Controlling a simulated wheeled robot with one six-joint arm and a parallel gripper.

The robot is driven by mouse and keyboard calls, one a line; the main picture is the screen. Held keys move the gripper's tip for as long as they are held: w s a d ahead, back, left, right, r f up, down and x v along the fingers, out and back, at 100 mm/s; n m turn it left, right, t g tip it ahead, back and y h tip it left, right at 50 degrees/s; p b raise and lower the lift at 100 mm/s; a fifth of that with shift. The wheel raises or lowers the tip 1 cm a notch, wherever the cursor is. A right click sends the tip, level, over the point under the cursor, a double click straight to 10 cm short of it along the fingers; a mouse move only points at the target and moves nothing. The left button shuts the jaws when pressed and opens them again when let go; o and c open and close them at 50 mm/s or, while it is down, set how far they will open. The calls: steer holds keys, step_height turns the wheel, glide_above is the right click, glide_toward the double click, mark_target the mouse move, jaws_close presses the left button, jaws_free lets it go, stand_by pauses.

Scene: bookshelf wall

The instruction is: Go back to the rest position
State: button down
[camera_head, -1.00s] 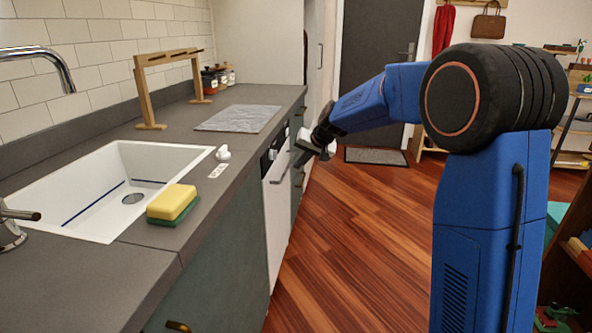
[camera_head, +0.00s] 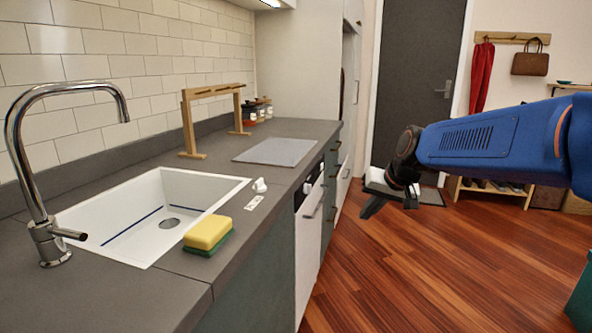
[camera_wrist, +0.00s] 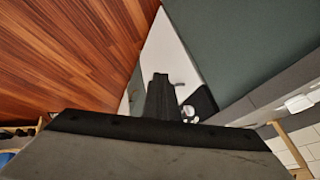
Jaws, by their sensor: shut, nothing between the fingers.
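My gripper (camera_head: 390,200) is at the right of the head view, on the end of my blue arm. It hangs over the wooden floor, to the right of the counter front and apart from it. Its fingers are together with nothing between them. In the wrist view the dark gripper (camera_wrist: 160,95) points over the floor and the cabinet fronts, and its body fills the bottom of the picture.
A grey counter (camera_head: 120,290) runs along the left, with a white sink (camera_head: 130,262), a chrome tap (camera_head: 45,235), a yellow and green sponge (camera_head: 208,235), a grey mat (camera_head: 275,151) and a wooden rack (camera_head: 188,130). The wooden floor (camera_head: 400,285) is open. A dark door (camera_head: 400,90) stands behind.

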steer(key=s+d+f+h, duration=0.1)
steer(key=s+d+f, duration=0.2)
steer(key=s, duration=0.8)
steer(key=s+d+f+h, duration=0.1)
steer(key=s+d+f, duration=0.2)
steer(key=s, duration=0.8)
steer(key=s+d+f+n+g+h, duration=0.1)
steer(key=s+d+f, duration=0.2)
steer(key=s, duration=0.8)
steer(key=shift+f, duration=0.15)
steer(key=c, duration=2.4)
jaws_free()
steer(key=shift+c, duration=0.2)
